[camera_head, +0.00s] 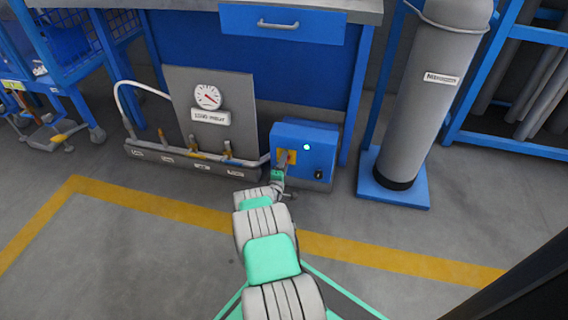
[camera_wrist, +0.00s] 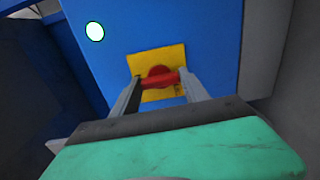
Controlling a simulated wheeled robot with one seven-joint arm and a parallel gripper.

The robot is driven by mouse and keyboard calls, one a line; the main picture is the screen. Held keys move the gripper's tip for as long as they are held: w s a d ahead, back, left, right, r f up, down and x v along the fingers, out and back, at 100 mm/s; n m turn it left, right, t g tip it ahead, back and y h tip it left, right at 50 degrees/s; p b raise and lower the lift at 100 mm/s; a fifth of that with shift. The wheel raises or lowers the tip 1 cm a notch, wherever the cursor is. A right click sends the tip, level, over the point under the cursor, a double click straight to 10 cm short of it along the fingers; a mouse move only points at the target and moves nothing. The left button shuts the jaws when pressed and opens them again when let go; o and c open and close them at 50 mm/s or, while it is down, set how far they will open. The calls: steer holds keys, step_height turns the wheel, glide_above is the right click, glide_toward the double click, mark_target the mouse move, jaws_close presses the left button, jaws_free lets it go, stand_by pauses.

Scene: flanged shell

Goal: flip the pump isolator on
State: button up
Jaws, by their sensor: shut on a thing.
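The pump isolator is a red rotary handle (camera_wrist: 160,78) on a yellow plate (camera_wrist: 172,56), set on the front of a blue box (camera_head: 320,150). In the wrist view my gripper (camera_wrist: 160,82) has one finger on each side of the red handle and is shut on it. The handle's bar lies roughly crosswise between the fingers. In the head view my gripper (camera_head: 281,165) reaches the yellow plate (camera_head: 291,156) and hides most of the handle. A lit pale lamp (camera_head: 306,147) is on the box face; it also shows in the wrist view (camera_wrist: 95,31).
A black knob (camera_head: 318,173) sits low on the box. Left of the box stand a grey panel with a gauge (camera_head: 207,97) and a low manifold with several valves (camera_head: 196,152). A grey cylinder (camera_head: 425,100) stands right on a blue base. The floor in front is open.

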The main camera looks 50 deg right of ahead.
steer(key=shift+d, duration=0.1)
stand_by(0.3)
steer(key=o, duration=1.1)
steer(key=shift+c, duration=0.2)
steer(key=o, duration=0.3)
steer(key=p+v, duration=0.3)
steer(key=v, duration=0.5)
